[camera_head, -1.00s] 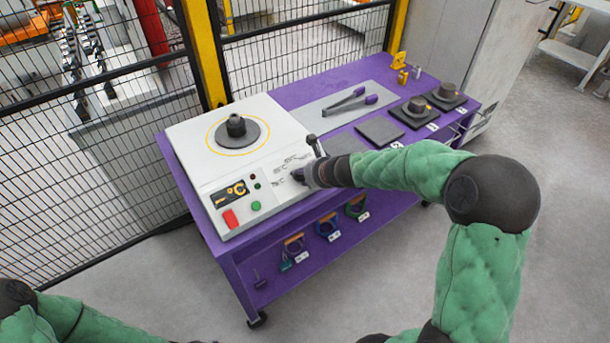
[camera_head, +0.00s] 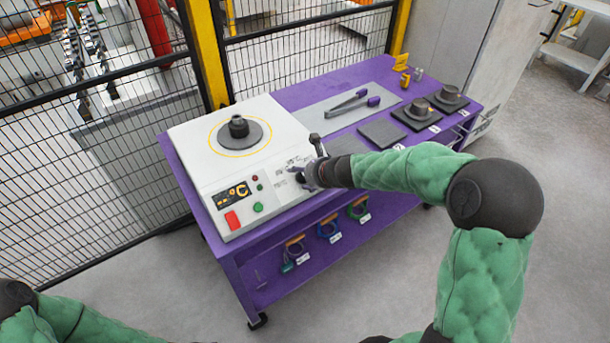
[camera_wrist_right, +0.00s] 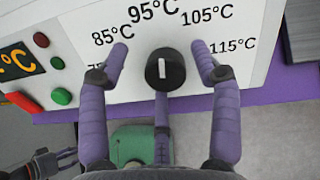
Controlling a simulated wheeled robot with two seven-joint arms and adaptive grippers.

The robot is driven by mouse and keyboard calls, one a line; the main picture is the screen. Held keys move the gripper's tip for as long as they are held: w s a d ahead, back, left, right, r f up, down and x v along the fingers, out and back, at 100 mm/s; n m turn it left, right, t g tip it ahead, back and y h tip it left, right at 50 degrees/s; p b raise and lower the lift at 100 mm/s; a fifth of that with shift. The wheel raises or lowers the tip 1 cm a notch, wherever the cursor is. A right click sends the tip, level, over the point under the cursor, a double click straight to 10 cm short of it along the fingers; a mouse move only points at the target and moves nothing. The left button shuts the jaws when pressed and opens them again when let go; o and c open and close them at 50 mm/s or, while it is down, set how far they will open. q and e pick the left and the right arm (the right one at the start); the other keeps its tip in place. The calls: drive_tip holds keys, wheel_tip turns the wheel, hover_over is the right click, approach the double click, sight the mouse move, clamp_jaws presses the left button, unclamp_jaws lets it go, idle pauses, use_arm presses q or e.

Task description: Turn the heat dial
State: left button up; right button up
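The heat dial (camera_wrist_right: 165,70) is a round black knob with a white pointer mark on the white panel of the heater (camera_head: 185,150). The mark points up, towards the 95°C print. My right gripper (camera_wrist_right: 160,52) is open, with one purple finger on each side of the dial and gaps visible between them. A third purple finger is below the knob. In the head view my right gripper (camera_head: 307,176) is at the panel's right part and largely covers the dial. A small dark hand, seemingly my left gripper (camera_wrist_right: 68,160), shows at the wrist view's lower left; its opening is unclear.
A red button (camera_head: 232,220) and a green button (camera_head: 258,207) are left of the dial, near the temperature display (camera_head: 231,194). Tongs (camera_head: 350,103) lie on the purple table (camera_head: 300,95).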

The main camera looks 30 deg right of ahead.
drive_tip(key=shift+s+d+f, duration=0.1)
drive_tip(key=shift+s+d+r, duration=0.1)
drive_tip(key=shift+s+r, duration=0.15)
drive_tip(key=shift+s, duration=0.05)
drive_tip(key=v, duration=1.1)
drive_tip(key=shift+r, duration=0.2)
drive_tip(key=shift+w, duration=0.1)
